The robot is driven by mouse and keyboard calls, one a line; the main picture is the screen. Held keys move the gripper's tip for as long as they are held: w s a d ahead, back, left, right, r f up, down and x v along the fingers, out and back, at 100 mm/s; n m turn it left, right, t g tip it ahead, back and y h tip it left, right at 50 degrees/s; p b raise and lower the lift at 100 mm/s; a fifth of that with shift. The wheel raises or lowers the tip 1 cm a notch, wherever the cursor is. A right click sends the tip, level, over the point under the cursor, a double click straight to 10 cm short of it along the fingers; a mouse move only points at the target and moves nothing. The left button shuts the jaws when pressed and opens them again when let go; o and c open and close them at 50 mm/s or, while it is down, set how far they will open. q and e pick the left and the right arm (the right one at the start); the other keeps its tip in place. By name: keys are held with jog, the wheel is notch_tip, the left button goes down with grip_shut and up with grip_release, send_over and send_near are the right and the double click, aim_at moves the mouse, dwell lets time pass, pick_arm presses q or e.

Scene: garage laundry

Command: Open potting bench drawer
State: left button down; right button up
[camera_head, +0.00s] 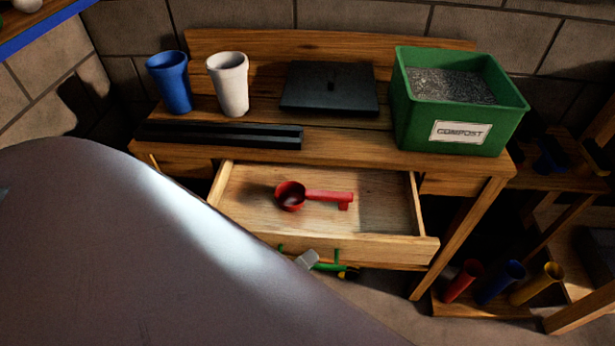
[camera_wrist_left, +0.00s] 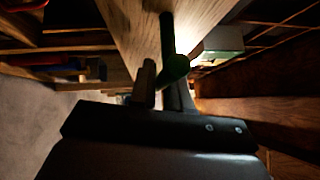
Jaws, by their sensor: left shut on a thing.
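The potting bench (camera_head: 350,135) stands against the wall in the head view. Its wooden drawer (camera_head: 385,250) is pulled well out, and its inside shows from above. A red scoop (camera_head: 292,196) lies in the drawer. The green handle (camera_head: 328,266) is on the drawer's front face; it also shows in the left wrist view (camera_wrist_left: 172,65). My left gripper (camera_head: 308,260) is shut on the handle, with its fingers (camera_wrist_left: 160,88) around the bar in the wrist view. My left arm hides the lower left of the head view. My right gripper is out of view.
On the bench top are a blue pot (camera_head: 170,82), a white pot (camera_head: 229,85), black trays (camera_head: 329,87) and a green compost bin (camera_head: 410,115). A low wooden rack (camera_head: 475,306) with coloured tubes stands at the lower right, near the bench leg.

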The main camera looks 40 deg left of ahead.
pick_arm(q)
jog(key=shift+s+d+p, duration=0.1)
jog(key=shift+s+d, duration=0.3)
jog(key=shift+s, duration=0.3)
jog(key=shift+s+d+p, duration=0.1)
jog(key=shift+s+d, duration=0.35)
jog(key=shift+s, duration=0.3)
jog(key=shift+s+d+p, duration=0.1)
jog(key=shift+s+d, duration=0.3)
jog(key=shift+s, duration=0.3)
jog(key=c, duration=1.2)
grip_release()
jog(key=v, duration=0.7)
jog(key=shift+b, duration=0.45)
jog(key=shift+s, duration=0.15)
